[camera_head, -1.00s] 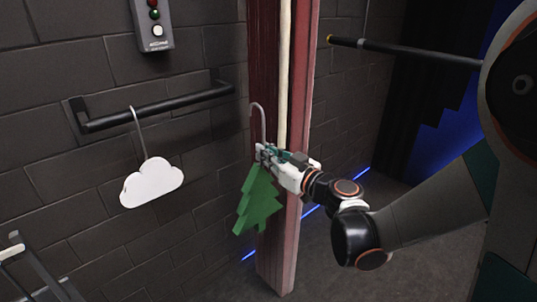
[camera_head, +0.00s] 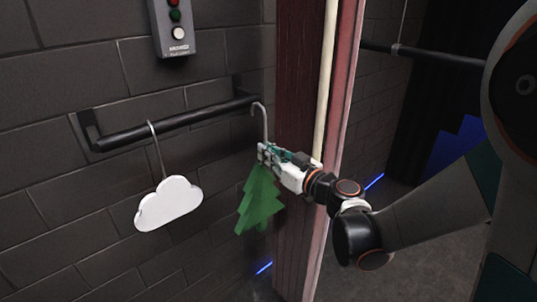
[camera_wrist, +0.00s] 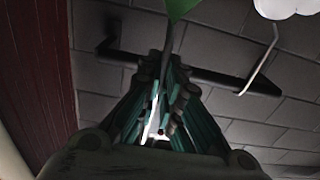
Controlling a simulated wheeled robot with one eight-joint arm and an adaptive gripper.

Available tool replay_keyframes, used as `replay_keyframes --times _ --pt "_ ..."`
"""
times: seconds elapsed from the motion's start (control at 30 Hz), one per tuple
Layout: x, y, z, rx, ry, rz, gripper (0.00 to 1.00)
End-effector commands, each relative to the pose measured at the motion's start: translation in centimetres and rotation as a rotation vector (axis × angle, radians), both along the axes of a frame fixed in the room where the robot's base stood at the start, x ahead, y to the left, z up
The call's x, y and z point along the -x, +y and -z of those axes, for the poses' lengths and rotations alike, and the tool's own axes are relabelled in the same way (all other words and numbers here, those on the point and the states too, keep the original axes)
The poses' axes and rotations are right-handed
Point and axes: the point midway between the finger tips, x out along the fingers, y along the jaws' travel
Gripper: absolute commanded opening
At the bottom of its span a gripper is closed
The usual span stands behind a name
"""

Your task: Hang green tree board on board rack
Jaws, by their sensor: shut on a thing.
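The green tree board (camera_head: 260,203) hangs below my gripper (camera_head: 266,153) in the head view. My gripper is shut on the board's grey hook stem, and the hook's curved top (camera_head: 259,106) stands above the fingers. The board rack is a black wall bar (camera_head: 170,124). The hook's curve appears beside the bar's right end; I cannot tell whether they touch. In the wrist view, part of the green board (camera_wrist: 179,8) shows at the top, above my shut fingers (camera_wrist: 166,105), with the rack bar (camera_wrist: 225,78) behind.
A white cloud board (camera_head: 168,205) hangs by its hook from the left part of the rack. A grey button box (camera_head: 173,25) is on the wall above. Most of the bar right of the cloud is free.

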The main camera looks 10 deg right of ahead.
Motion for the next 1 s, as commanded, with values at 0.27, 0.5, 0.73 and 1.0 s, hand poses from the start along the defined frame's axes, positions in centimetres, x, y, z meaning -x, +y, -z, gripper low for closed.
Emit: replay_keyframes --times 0.27,0.5,0.73,1.0 --pt "-0.9 0.6 -0.1 -0.001 0.0 -0.001 0.0" --pt "-1.9 1.3 -0.1 -0.001 0.0 -0.001 0.0" --pt "-2.9 2.0 -0.1 -0.001 0.0 -0.001 0.0" --pt "-4.1 2.8 -0.1 -0.001 0.0 -0.001 0.0"
